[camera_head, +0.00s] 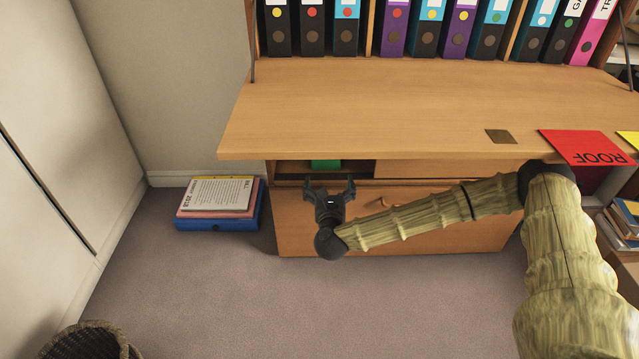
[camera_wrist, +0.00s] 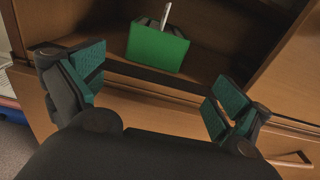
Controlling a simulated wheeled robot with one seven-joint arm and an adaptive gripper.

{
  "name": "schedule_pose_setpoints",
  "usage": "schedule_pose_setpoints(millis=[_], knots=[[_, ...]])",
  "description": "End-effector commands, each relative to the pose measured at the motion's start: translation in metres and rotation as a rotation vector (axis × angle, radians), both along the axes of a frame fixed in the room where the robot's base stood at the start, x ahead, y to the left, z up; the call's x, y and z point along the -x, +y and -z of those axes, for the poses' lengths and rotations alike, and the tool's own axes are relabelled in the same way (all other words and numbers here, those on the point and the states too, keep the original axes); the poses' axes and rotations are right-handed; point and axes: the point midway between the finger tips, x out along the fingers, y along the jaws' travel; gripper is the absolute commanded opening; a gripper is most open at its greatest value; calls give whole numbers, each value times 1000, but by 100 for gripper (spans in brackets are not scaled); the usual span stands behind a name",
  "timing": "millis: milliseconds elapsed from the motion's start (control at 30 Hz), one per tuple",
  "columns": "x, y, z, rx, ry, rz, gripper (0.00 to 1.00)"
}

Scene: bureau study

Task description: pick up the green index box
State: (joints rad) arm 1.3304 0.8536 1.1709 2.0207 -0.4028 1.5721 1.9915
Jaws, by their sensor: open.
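The green index box (camera_wrist: 157,47) stands in an open compartment under the desk top, with a thin pale upright piece behind its upper edge. In the head view only a small green part of it (camera_head: 325,163) shows under the front edge of the desk top, which hides the rest. My gripper (camera_head: 329,185) is in front of that compartment, below the desk top. In the wrist view my gripper (camera_wrist: 155,90) has its fingers wide apart and empty, with the box beyond them and between them, not touched.
The desk top (camera_head: 400,105) overhangs the compartment. A wooden drawer front with a handle (camera_wrist: 292,160) lies below it. A red ROOF folder (camera_head: 588,147) lies on the desk at right. A blue box with papers (camera_head: 222,222) sits on the floor at left. Open carpet lies in front.

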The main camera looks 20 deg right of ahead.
Motion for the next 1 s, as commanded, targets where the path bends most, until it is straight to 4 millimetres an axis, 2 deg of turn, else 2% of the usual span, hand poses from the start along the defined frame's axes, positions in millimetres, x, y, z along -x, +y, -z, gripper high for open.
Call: schedule_pose_setpoints(millis=[167,567,767,1000], knots=[[-1,7,-13,-8,-27,-5,100],[-6,6,-12,-6,-28,-5,100],[-26,0,-10,-6,-28,-5,100],[-61,-9,-10,-7,-28,-6,100]])
